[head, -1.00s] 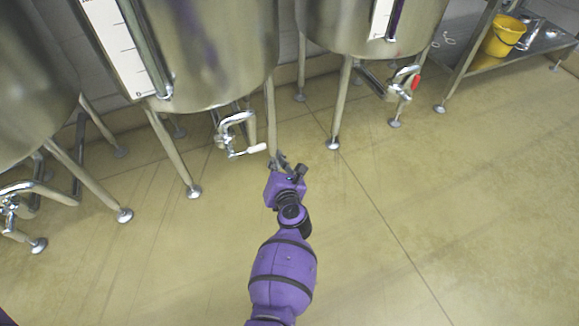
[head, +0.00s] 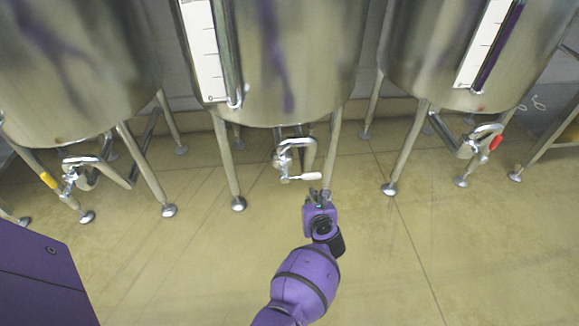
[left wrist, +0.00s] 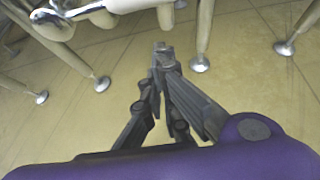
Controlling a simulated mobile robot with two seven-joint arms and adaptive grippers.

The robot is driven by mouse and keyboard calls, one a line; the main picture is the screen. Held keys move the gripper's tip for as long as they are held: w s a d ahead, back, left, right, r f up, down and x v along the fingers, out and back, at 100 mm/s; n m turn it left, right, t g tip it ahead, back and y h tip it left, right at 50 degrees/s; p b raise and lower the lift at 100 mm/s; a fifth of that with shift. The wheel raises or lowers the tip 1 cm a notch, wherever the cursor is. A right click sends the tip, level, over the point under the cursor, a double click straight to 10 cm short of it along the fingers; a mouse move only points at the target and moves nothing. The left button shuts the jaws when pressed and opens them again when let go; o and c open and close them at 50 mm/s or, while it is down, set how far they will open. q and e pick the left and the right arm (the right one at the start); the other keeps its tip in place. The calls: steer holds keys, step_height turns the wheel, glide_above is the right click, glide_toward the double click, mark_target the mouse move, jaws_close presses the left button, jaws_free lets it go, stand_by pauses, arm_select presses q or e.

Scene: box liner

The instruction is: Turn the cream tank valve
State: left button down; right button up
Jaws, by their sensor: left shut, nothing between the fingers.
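The middle steel tank (head: 290,60) has a bent outlet pipe with a valve (head: 284,155) below it. The valve's cream-white handle (head: 304,177) points right, roughly level. In the left wrist view the handle (left wrist: 52,28) shows at the upper left, with the pipe (left wrist: 98,10) beside it. My left gripper (head: 319,193) is just below and right of the handle tip, apart from it. In the left wrist view its fingers (left wrist: 161,55) are closed together with nothing between them. My right gripper is in neither view.
The left tank (head: 70,70) has a valve with a yellow handle (head: 48,180). The right tank (head: 440,50) has one with a red handle (head: 496,142). Thin tank legs (head: 226,160) stand around the middle valve. A metal rack (head: 555,135) is at far right. The tiled floor (head: 400,270) in front is clear.

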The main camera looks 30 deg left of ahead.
arm_select(q)
steer(key=r, duration=0.1)
steer(key=w+r, duration=0.1)
steer(key=r, duration=0.1)
steer(key=shift+r, duration=0.2)
steer(key=shift+r+p, duration=0.1)
steer(key=shift+p, duration=0.25)
steer(key=shift+d+r, duration=0.15)
steer(key=shift+r, duration=0.05)
steer(key=shift+r+n, duration=0.1)
steer(key=shift+n, duration=0.2)
